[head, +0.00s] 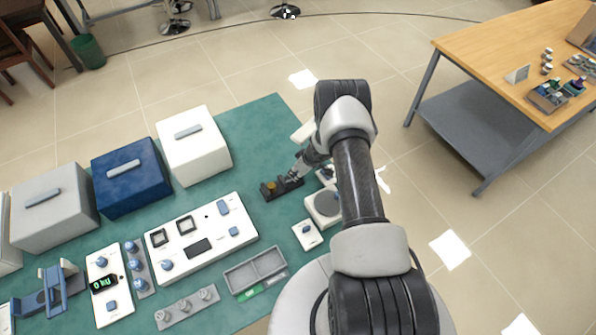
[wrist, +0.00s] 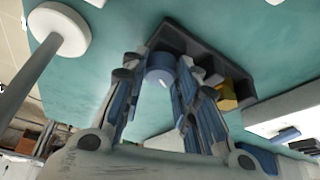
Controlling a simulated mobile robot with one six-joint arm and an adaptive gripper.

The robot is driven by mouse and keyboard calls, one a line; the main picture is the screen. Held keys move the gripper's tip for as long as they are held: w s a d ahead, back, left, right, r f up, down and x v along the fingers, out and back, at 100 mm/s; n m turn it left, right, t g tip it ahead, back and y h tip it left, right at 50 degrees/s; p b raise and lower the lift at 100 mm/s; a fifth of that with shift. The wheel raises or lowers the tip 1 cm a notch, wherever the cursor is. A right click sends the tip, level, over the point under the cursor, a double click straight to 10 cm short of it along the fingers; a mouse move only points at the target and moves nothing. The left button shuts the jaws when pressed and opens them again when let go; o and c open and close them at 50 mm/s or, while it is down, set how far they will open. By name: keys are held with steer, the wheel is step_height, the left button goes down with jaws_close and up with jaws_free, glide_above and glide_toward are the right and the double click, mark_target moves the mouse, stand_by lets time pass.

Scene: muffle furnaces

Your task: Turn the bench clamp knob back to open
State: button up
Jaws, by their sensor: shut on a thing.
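The bench clamp (head: 268,195) is a small dark block on the green mat, with a yellow piece in it. In the wrist view the clamp (wrist: 180,38) shows as a dark body with raised blocks, the yellow piece (wrist: 227,95) at its right. The clamp knob (wrist: 160,60) is a short blue-grey cylinder at the clamp's near side, with a small pale mark. My gripper (wrist: 160,78) is shut on the knob, one finger on each side. In the head view my gripper (head: 293,177) is at the clamp's right end, and the knob cannot be made out.
A round-topped white device (head: 325,205) stands close to the right of the clamp. A grey tray (head: 255,271) and a white control panel (head: 200,240) lie nearer. White, blue and grey furnace boxes (head: 193,145) stand at left. The mat behind the clamp is clear.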

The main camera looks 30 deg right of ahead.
steer(key=shift+w+d+r+n+g+y+b, duration=0.15)
steer(key=shift+n+y+b, duration=0.1)
steer(key=shift+n+b, duration=0.4)
steer(key=shift+a+f+n+g+y+b, duration=0.15)
steer(key=shift+n+y+b, duration=0.15)
steer(key=shift+n, duration=0.65)
steer(key=shift+d+r, duration=0.1)
steer(key=o, duration=1.1)
steer(key=shift+c, duration=0.2)
